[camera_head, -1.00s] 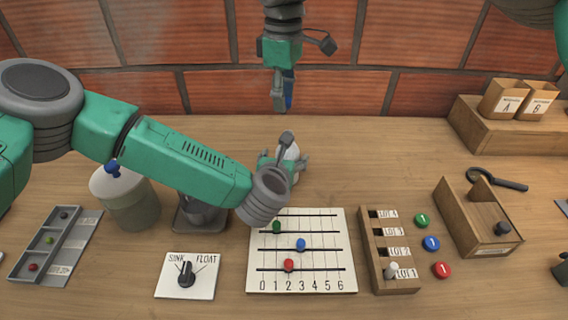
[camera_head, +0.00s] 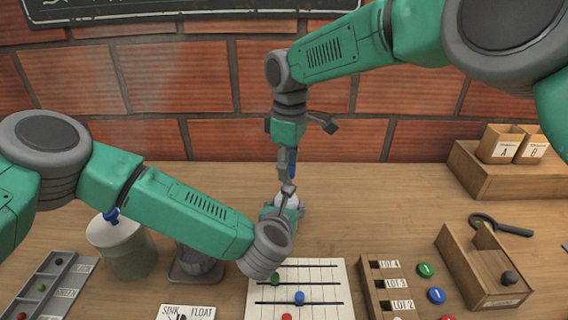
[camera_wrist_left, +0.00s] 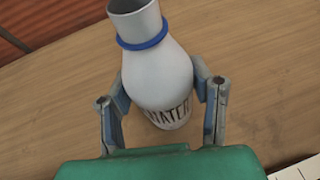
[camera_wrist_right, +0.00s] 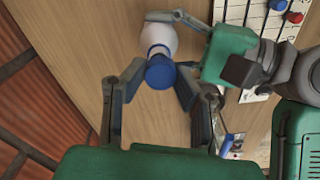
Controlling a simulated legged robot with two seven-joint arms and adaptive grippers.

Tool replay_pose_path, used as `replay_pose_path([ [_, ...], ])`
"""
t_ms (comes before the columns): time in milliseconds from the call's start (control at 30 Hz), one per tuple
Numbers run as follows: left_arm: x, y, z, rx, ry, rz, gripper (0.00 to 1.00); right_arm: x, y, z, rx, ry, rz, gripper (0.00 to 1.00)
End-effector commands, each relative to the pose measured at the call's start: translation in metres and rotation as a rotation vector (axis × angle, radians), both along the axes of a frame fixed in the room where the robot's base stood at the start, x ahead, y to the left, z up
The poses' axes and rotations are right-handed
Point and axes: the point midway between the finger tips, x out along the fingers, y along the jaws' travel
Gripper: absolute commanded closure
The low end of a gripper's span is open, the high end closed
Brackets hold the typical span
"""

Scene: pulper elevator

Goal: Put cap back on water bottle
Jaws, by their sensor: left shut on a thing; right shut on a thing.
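The white water bottle (camera_wrist_left: 158,75) has a blue ring around its neck and an open, bare mouth. It stands upright on the table in the left wrist view, and in the head view (camera_head: 290,203) it is partly hidden by my gripper. My left gripper (camera_wrist_left: 160,95) is shut on the bottle's body, one finger on each side. My right gripper (camera_head: 288,172) points down above the bottle, shut on the blue cap (camera_wrist_right: 160,73). In the right wrist view the cap lines up with the bottle's neck; a small gap seems to remain, but its size is hard to tell.
A slider board (camera_head: 325,275), a wooden lot rack (camera_head: 372,290) and colored buttons (camera_head: 431,295) are at front. An open wooden box (camera_head: 460,265) and a magnifier-like tool (camera_head: 502,225) are on the right. A lidded canister (camera_head: 128,250) stands left. A brick wall (camera_head: 240,85) closes the back.

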Motion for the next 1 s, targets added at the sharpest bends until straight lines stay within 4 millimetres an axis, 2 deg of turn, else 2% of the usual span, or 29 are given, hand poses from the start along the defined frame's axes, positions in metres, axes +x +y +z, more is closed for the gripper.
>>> replay_pose_path([
  [467,-0.001,0.001,-0.002,-0.001,0.003,-0.002,1.00,0.000,0.003,0.000,-0.002,0.000,0.001,0.83],
  [800,-0.001,0.002,-0.002,-0.001,0.003,-0.001,1.00,0.001,0.002,-0.017,-0.003,-0.001,0.001,0.83],
  [1000,-0.001,0.001,-0.002,-0.001,0.003,-0.001,1.00,0.001,0.002,-0.018,-0.003,-0.001,0.001,0.83],
])
